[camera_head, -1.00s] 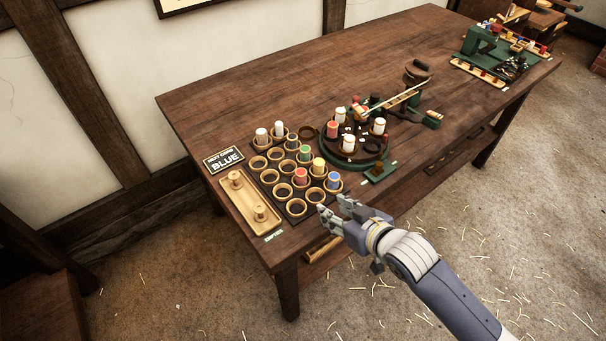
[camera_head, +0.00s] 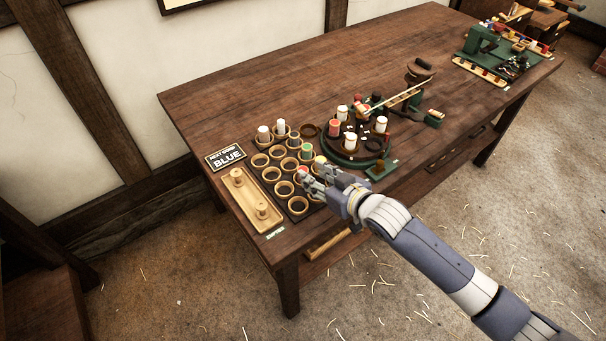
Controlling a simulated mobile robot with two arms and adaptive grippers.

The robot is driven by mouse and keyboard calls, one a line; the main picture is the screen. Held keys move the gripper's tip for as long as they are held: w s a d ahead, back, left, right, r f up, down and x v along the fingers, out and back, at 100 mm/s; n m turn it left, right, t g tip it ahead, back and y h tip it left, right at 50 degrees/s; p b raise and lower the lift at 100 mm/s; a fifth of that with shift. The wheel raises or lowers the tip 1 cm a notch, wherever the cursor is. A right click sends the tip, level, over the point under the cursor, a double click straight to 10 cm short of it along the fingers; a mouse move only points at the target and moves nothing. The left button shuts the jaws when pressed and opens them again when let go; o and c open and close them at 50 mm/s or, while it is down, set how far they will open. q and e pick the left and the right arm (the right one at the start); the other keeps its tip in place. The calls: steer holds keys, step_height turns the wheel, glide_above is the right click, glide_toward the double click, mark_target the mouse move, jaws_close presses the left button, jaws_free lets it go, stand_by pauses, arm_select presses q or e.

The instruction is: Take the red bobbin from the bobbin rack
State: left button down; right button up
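The bobbin rack (camera_head: 275,189) is a dark board with several round wooden cups at the near left part of the table. The red bobbin (camera_head: 302,170) stands in a front-row cup, partly covered by my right gripper. My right gripper (camera_head: 311,175) reaches in from the lower right with its fingers apart, close over the red bobbin. I cannot tell whether the fingers touch it. A green bobbin (camera_head: 306,148) stands behind it, and a yellow one (camera_head: 320,159) shows just past the fingers. The blue bobbin is hidden behind the gripper. My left gripper is out of view.
Two white bobbins (camera_head: 264,132) stand at the rack's back. A wooden tray (camera_head: 251,206) with pegs and a "NEXT CARD BLUE" sign (camera_head: 226,158) are to the left. A green round machine with bobbins (camera_head: 346,160) stands close on the right. The table's back is clear.

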steer(key=shift+f+p+x, duration=0.15)
steer(key=shift+f+x, duration=0.05)
steer(key=shift+x, duration=1.05)
steer(key=shift+f+p+x, duration=0.15)
steer(key=shift+x, duration=1.1)
steer(key=shift+s, duration=0.15)
steer(key=shift+d, duration=0.1)
steer(key=c, duration=0.7)
